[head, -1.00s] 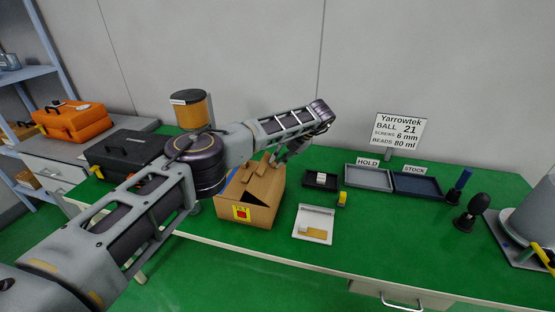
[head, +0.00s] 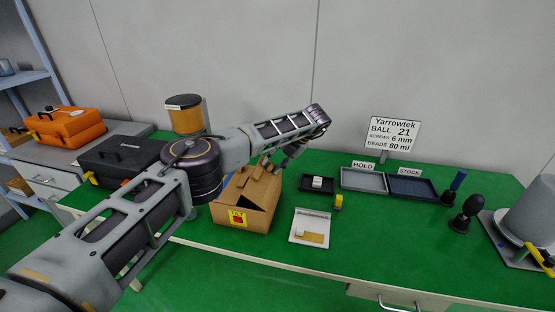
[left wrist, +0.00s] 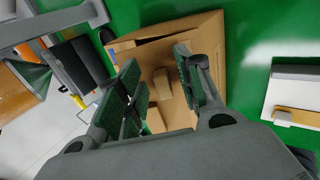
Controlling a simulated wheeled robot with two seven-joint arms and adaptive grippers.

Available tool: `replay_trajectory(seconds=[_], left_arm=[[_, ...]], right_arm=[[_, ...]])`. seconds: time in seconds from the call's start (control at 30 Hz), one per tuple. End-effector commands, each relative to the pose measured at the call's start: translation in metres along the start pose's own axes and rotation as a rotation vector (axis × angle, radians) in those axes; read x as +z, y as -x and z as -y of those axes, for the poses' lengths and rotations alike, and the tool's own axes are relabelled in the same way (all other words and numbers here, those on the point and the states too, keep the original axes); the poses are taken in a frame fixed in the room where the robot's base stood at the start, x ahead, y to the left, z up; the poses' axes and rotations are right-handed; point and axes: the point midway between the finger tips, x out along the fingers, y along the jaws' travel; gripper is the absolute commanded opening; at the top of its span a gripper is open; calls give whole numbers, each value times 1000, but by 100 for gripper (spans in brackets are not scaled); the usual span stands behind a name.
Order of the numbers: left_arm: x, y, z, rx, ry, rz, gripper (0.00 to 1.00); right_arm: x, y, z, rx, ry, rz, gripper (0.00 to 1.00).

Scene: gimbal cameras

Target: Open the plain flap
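An open-topped cardboard box (head: 237,197) stands on the green bench, with a yellow label with a red mark (head: 237,217) on its front. Its top flaps carry small tan tabs (head: 258,172), and a dark gap shows at the top. The left wrist view shows a tan flap (left wrist: 200,40) with a tab (left wrist: 162,83), and a blue mark (left wrist: 112,57) near one edge. I cannot tell which flap is the plain one. My left gripper (head: 272,160) is above the box's back right; in the wrist view its fingers (left wrist: 157,65) are apart around the tab, apparently not touching it. My right gripper is not in view.
Right of the box are a white tray (head: 309,227), a small yellow item (head: 338,201), a black tray (head: 316,186), and the HOLD (head: 365,180) and STOCK (head: 412,188) trays. A black case (head: 120,155) and an amber drum (head: 187,118) stand to the left.

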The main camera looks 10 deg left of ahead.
Motion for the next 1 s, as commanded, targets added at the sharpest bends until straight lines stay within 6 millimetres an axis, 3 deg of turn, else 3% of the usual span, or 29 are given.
replay_trajectory(seconds=[0.27, 0.67, 1.0], left_arm=[[0, 14, 1, 0, -1, 2, 36], [0, 64, 1, 0, 0, 3, 36], [0, 93, 0, 1, 0, -1, 36]], right_arm=[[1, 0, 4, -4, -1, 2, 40], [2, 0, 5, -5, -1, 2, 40], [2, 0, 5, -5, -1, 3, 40]])
